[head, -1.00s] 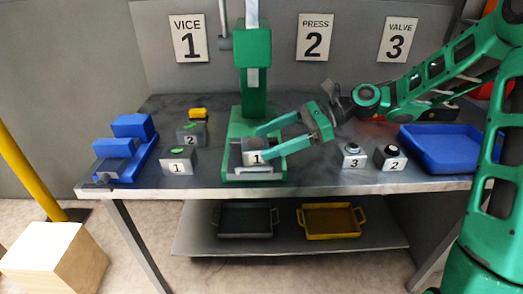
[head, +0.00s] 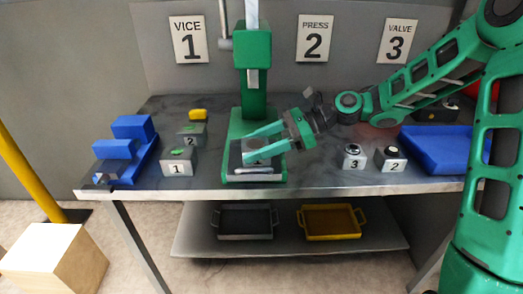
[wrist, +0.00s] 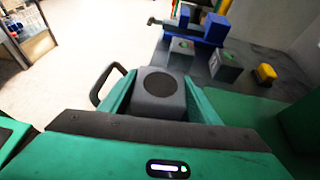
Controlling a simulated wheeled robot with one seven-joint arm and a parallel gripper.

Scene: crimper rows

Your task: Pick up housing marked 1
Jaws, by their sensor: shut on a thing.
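My gripper (head: 250,146) is shut on a grey housing block (wrist: 158,92), which has a dark round recess in its top in the wrist view. One finger lies on either side of it. In the head view the block is at the green press base (head: 232,178), mostly covered by the fingers. Its label is not readable now; it read 1 in the earlier head frame. I cannot tell whether the block touches the base. Another grey block marked 1 (head: 179,168), with a green top, stands on the bench to the left.
The press column (head: 253,60) rises behind my gripper. Blocks marked 3 (head: 353,163) and 2 (head: 392,165) and a blue tray (head: 435,160) are right.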

